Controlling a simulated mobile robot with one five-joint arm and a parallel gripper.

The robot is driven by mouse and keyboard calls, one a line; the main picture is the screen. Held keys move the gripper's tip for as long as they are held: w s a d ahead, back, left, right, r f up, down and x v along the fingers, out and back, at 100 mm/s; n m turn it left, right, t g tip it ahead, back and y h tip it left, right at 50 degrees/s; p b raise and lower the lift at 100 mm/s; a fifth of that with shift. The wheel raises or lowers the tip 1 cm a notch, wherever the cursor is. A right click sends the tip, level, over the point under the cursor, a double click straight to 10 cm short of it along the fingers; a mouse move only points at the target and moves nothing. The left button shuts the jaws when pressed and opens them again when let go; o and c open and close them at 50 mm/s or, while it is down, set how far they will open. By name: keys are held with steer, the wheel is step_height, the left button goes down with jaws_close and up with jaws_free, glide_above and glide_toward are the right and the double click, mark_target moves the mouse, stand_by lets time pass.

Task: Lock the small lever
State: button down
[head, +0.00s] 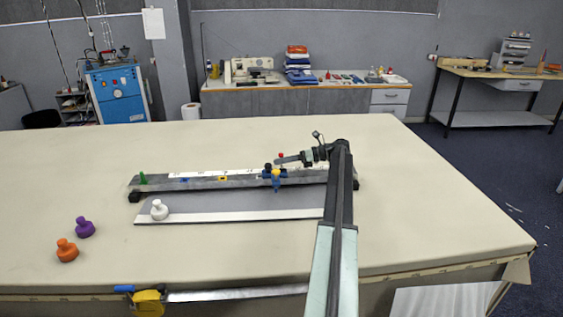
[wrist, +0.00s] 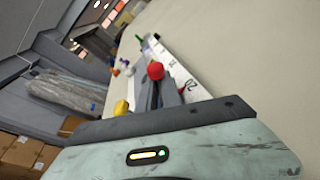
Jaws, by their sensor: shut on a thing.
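A long grey rail (head: 215,183) lies across the cloth table with a dark carriage on it. The carriage carries blue and yellow parts (head: 276,174) at its front. A small red-knobbed lever (head: 281,155) shows just above the carriage; its red knob (wrist: 155,71) is large in the wrist view, just beyond my gripper's dark edge. My gripper (head: 279,160) reaches in from the right and is shut at the red-knobbed lever. The exact contact is hidden. A yellow knob (wrist: 121,108) shows at the left in the wrist view.
A white knob (head: 159,210) stands on the grey plate (head: 235,207) in front of the rail. Purple (head: 85,228) and orange (head: 67,251) knobs stand at the left. A green piece (head: 143,178) marks the rail's left end. The table's right side is clear.

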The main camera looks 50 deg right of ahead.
steer(key=shift+w+d+r+m, duration=0.2)
steer(key=shift+w+d+m, duration=0.1)
steer(key=shift+m, duration=0.2)
steer(key=c, duration=1.5)
jaws_free()
steer(key=shift+s+a, duration=0.1)
